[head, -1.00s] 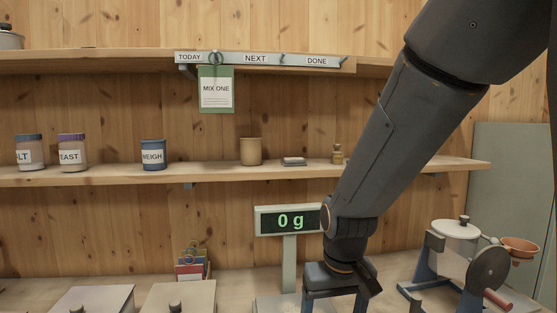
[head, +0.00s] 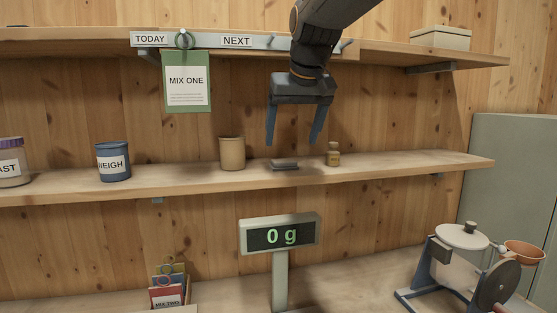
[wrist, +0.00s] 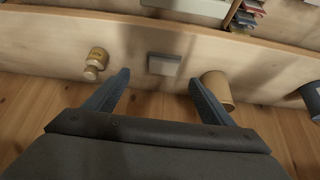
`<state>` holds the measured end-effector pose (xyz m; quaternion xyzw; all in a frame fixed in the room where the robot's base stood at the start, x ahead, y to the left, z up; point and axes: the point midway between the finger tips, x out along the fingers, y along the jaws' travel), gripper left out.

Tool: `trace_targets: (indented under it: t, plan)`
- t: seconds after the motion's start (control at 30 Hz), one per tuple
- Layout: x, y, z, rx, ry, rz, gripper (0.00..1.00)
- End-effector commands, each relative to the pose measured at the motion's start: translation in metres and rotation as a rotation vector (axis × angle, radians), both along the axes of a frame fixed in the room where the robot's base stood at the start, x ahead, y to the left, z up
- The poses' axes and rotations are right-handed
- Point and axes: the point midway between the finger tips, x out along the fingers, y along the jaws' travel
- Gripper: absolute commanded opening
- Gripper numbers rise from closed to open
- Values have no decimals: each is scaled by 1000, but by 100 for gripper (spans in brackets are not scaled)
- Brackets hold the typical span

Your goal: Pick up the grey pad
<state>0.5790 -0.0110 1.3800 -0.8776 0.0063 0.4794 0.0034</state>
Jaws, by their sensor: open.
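In the wrist view the pad (wrist: 164,64) shows ahead of and between the two fingers. My gripper (head: 293,142) is open and empty, pointing down above the pad. The fingertips look a little higher than the pad, and I see no contact. In the wrist view my gripper (wrist: 157,78) has its fingers spread wider than the pad.
The blue WEIGH tin (head: 113,162) is farther left. The upper shelf (head: 400,55) with its label rail overhangs above. The scale display (head: 280,235) stands below.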

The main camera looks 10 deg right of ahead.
Motion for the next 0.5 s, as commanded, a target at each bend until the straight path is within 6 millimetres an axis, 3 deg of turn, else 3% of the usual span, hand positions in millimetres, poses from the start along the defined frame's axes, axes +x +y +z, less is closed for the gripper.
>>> trace_targets:
  t: [0.5]
  plan:
    - [31, 13, -43, 0, 4, 19, 77]
